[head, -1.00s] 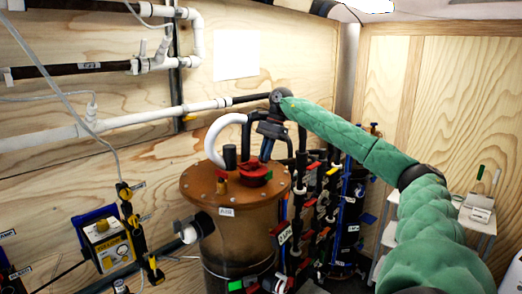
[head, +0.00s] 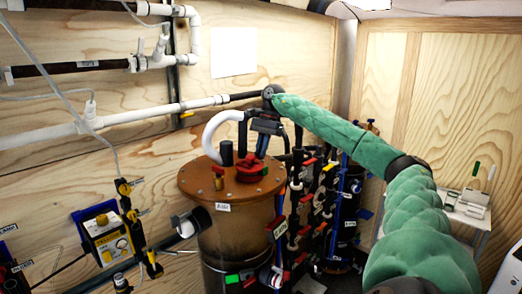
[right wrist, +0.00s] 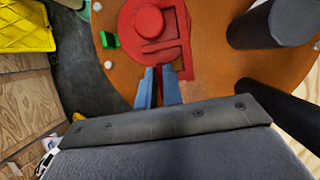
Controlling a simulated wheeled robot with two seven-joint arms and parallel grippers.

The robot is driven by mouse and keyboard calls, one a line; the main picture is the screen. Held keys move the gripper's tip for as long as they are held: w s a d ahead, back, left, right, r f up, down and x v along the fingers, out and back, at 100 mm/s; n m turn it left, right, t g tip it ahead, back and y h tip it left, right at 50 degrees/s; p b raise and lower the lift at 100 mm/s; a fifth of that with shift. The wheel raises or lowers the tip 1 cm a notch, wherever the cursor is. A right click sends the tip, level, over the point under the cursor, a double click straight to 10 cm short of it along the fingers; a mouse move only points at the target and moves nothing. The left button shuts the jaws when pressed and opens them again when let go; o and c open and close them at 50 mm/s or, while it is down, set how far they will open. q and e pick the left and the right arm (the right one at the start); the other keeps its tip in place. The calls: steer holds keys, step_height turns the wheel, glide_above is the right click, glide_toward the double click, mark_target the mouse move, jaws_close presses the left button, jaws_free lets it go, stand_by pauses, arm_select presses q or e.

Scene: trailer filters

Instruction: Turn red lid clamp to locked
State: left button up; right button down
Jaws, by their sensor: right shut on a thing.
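The red lid clamp (head: 249,172) sits on top of the brown round lid (head: 205,183) of the filter tank. In the right wrist view the clamp (right wrist: 148,22) has a round knob and a flat bar at the top centre. My right gripper (head: 263,148) reaches down onto the clamp from above. In the right wrist view its blue-grey fingertips (right wrist: 159,74) are closed on the clamp's near bar. A small green block (right wrist: 108,40) lies on the lid left of the clamp. My left gripper is not in view.
A white curved hose (head: 212,130) and a dark upright post (head: 227,153) stand beside the clamp. A rack of black pipes with red handles (head: 306,200) is close on the right.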

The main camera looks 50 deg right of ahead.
steer(key=c, duration=1.5)
jaws_free()
steer(key=shift+c, duration=0.2)
steer(key=shift+r, duration=0.1)
